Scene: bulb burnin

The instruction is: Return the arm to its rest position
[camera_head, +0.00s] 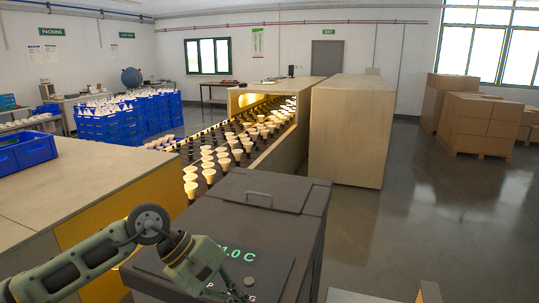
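My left arm (90,258) comes in from the lower left, a green-grey linkage with a round grey elbow joint. My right gripper does not show.
The dark grey box (298,200) has a handle and a green display partly covered by my arm. Behind it, a conveyor (200,152) carries several bulbs into a wooden tunnel (240,100). Blue crates (95,125) stand left, cartons (475,118) right.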

